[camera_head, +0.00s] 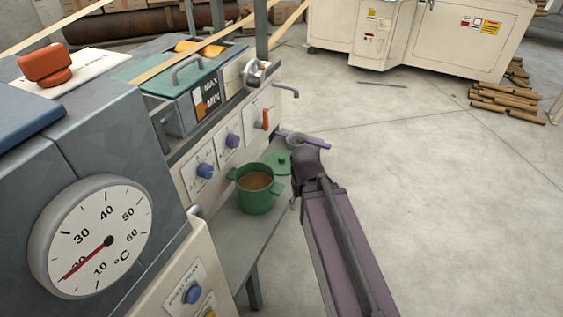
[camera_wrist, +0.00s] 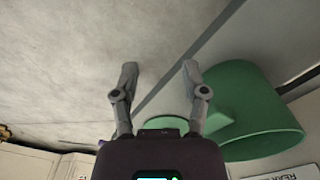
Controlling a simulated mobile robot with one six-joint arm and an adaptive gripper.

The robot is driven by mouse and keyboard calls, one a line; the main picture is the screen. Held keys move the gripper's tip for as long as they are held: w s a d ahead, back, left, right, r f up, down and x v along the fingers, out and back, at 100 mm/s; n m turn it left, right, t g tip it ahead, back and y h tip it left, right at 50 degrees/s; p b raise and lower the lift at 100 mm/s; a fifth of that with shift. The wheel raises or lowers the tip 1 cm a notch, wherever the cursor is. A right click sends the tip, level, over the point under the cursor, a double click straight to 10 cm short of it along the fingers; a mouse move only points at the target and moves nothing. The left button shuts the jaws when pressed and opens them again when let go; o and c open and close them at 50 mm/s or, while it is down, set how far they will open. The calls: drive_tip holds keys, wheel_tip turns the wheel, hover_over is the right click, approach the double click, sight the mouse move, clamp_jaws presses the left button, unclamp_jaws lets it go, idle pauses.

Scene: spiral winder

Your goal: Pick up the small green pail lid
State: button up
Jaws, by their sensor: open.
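The small green pail lid (camera_head: 281,161) lies on the grey shelf just behind the green pail (camera_head: 257,199). The pail is upright, with side handles and brown contents. In the head view my gripper (camera_head: 308,166) is just right of the lid; its fingers are not clearly seen there. In the wrist view my gripper (camera_wrist: 159,72) is open with nothing between its fingers. A green patch, seemingly the lid (camera_wrist: 166,122), shows there low between the fingers, partly hidden by my gripper's body. The large pail (camera_wrist: 252,110) is close beside the right finger; I cannot tell whether they touch.
Open concrete floor (camera_head: 430,190) lies to the right.

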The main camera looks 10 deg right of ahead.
drive_tip(key=o, duration=0.3)
drive_tip(key=shift+w, duration=0.1)
wheel_tip(320, 180, up, 6)
drive_tip(key=r+n+y+p, duration=0.1)
drive_tip(key=n+p, duration=0.5)
drive_tip(key=n, duration=0.5)
hover_over(282, 157)
drive_tip(key=d, duration=0.1)
drive_tip(key=shift+s+d+f+t, duration=0.15)
drive_tip(key=shift+s+f+t, duration=0.1)
drive_tip(key=shift+s+t, duration=0.15)
drive_tip(key=shift+f, duration=0.15)
drive_tip(key=f+b, duration=0.5)
drive_tip(key=a+f+b, duration=0.1)
drive_tip(key=f+b, duration=0.2)
drive_tip(key=shift+w+f, duration=0.15)
drive_tip(key=shift+w, duration=0.15)
drive_tip(key=shift+w+a+f+b, duration=0.1)
drive_tip(key=shift+f+b, duration=1.2)
drive_tip(key=shift+b, duration=0.05)
drive_tip(key=shift+w+a+f+b, duration=0.1)
drive_tip(key=shift+f+b, duration=1.2)
drive_tip(key=shift+b, duration=0.05)
